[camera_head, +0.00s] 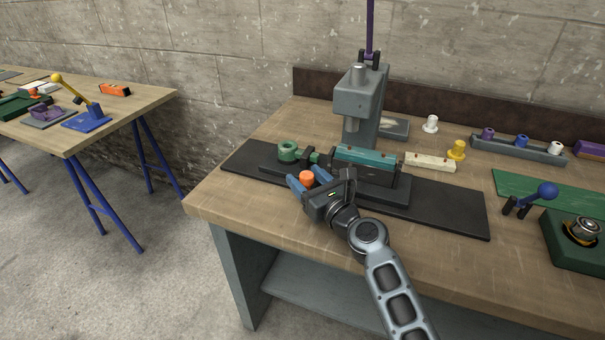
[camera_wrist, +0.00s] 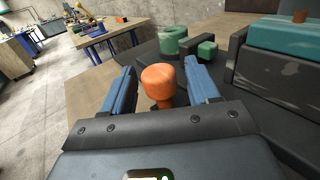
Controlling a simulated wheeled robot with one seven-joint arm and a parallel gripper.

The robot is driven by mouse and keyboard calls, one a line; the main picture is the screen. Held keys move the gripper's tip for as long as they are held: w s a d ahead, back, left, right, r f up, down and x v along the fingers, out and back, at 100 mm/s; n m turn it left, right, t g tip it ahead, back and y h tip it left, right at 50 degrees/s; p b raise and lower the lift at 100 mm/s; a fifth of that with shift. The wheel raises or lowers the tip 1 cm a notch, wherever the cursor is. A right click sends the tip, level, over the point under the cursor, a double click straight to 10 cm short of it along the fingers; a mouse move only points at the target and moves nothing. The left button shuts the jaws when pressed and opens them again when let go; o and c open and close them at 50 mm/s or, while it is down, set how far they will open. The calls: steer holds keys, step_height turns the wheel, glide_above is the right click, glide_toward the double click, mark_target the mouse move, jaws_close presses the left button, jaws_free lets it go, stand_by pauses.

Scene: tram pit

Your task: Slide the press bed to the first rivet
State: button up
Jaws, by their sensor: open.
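The press (camera_head: 360,105) stands on the wooden bench, a grey column and head with a purple lever rising above it. Its bed carries a teal block (camera_head: 365,156) on a dark base; the teal block also shows in the wrist view (camera_wrist: 285,38). An orange knob (camera_head: 307,177) sits at the front left of the bed. My gripper (camera_head: 308,178) is open, its blue fingers on either side of the knob. In the wrist view the orange knob (camera_wrist: 160,82) stands between the fingers, with a gap visible on each side. What the knob's stem joins is partly hidden.
A green ring-shaped part (camera_head: 288,151) lies left of the teal block. A cream strip (camera_head: 430,162), a yellow peg (camera_head: 456,150) and a grey rack (camera_head: 515,147) of coloured pieces are to the right. A blue-knobbed lever (camera_head: 545,192) stands at far right. The bench's front left is clear.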

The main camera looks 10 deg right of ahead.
steer(key=v, duration=0.5)
steer(key=shift+s+d, duration=0.1)
steer(key=shift+s, duration=0.2)
